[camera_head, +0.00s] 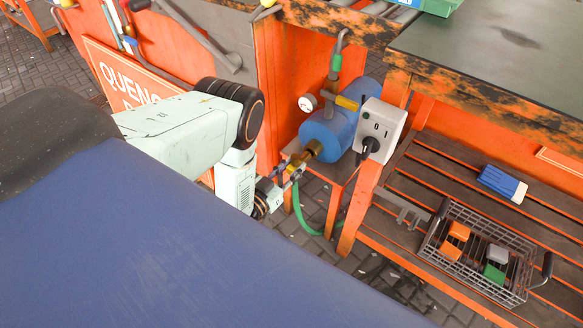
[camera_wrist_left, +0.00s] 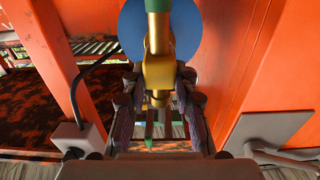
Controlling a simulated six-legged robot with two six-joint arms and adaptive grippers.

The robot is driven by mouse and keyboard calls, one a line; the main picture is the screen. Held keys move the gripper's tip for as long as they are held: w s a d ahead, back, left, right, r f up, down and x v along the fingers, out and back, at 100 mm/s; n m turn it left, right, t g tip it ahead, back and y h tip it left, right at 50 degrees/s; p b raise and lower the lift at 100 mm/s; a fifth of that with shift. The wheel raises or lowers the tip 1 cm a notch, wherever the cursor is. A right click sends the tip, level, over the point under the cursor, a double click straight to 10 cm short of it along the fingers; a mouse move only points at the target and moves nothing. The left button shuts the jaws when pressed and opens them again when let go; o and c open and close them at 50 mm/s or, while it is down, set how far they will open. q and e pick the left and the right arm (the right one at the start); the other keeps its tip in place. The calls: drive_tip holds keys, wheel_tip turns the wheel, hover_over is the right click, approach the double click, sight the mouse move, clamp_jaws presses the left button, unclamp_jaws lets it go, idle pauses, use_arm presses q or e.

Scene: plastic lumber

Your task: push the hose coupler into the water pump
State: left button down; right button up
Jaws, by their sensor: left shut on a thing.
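The water pump (camera_head: 325,134) is a blue cylinder with a gauge, standing on a small orange stand. Its brass port (camera_head: 313,151) faces my left gripper (camera_head: 288,170). In the left wrist view, the blue pump body (camera_wrist_left: 186,28) is straight ahead behind brass fittings (camera_wrist_left: 157,70). My left gripper (camera_wrist_left: 158,95) is shut on the hose coupler, a small brass piece mostly hidden between the fingers. It is in line with the port and close to it; I cannot tell whether they touch. The green hose (camera_head: 302,212) hangs below. My right gripper is not in view.
A grey switch box (camera_head: 381,128) with a black plug sits right of the pump. Orange panels (camera_head: 283,75) and posts stand close around it. A wire basket (camera_head: 478,252) with several blocks and a blue-white box (camera_head: 502,183) rest on the slatted shelf.

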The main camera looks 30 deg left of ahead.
sight(301, 157)
use_arm(q)
drive_tip(key=shift+w+d+b, duration=0.2)
drive_tip(key=shift+w+b, duration=0.7)
drive_tip(key=shift+w, duration=1.3)
idle(0.8)
drive_tip(key=c, duration=1)
unclamp_jaws()
drive_tip(key=shift+s, duration=0.1)
drive_tip(key=shift+o, duration=0.4)
drive_tip(key=o, duration=0.4)
drive_tip(key=shift+o, duration=0.2)
drive_tip(key=shift+s+a+p, duration=0.15)
drive_tip(key=shift+s+p, duration=0.65)
drive_tip(key=shift+s, duration=0.95)
drive_tip(key=shift+s+a+p, duration=0.15)
drive_tip(key=shift+s+p, duration=0.6)
drive_tip(key=shift+s, duration=1)
